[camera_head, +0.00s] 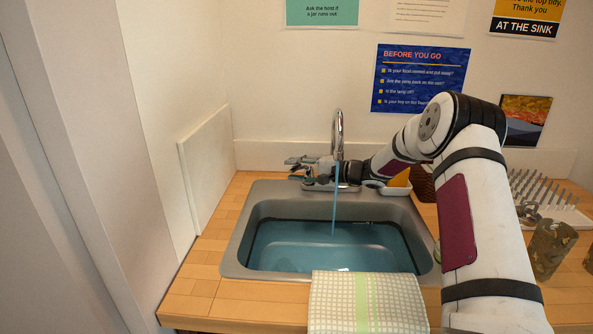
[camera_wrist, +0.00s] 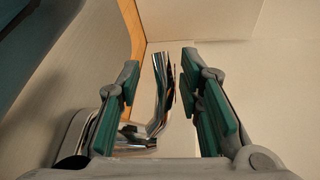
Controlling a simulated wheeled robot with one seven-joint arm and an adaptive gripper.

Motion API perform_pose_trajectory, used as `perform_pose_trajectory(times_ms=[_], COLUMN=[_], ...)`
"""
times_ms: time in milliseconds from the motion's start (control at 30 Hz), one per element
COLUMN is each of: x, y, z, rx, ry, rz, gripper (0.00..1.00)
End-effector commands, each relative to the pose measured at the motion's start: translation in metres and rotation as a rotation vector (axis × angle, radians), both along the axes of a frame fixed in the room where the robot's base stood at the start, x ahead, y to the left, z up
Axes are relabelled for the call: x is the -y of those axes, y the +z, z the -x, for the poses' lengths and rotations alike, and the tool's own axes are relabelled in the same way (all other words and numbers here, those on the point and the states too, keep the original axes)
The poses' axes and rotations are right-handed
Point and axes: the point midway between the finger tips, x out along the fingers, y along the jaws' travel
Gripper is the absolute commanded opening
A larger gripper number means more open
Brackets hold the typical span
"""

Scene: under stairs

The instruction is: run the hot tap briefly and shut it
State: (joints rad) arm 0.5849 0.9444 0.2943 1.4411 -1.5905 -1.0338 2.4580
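The chrome tap (camera_head: 338,135) stands at the back of the steel sink (camera_head: 262,200). A blue stream of water (camera_head: 335,200) runs from its spout into the sink, where blue water (camera_head: 320,248) covers the bottom. My gripper (camera_head: 298,168) is at the left side of the tap's base, with my arm reaching behind the spout from the right. In the wrist view, my gripper (camera_wrist: 160,70) is open, with a chrome lever (camera_wrist: 161,95) between its green-padded fingers. The lever looks apart from the right finger; contact with the left one is unclear. No hot marking is readable.
A checked cloth (camera_head: 366,303) hangs over the sink's front edge. A white dish (camera_head: 396,190) with a yellow-orange item, a drying rack (camera_head: 560,213) and a patterned tumbler (camera_head: 548,248) are at the right. A low wall panel (camera_head: 207,167) borders the left counter, which is otherwise clear.

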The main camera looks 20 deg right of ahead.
Motion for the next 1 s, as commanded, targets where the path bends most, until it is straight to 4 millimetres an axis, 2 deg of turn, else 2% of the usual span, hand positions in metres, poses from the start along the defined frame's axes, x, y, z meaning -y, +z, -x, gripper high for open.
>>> perform_pose_trajectory(times_ms=[133, 267, 700, 1000], x=[0.001, 0.011, 0.070, 0.085], y=[0.001, 0.003, 0.016, 0.020], z=[0.001, 0.009, 0.067, 0.082], rx=[0.001, 0.001, -0.001, 0.000], ry=[0.000, -0.002, -0.002, 0.000], rz=[-0.001, 0.001, 0.001, 0.000], gripper=[0.33, 0.33, 0.33, 0.33])
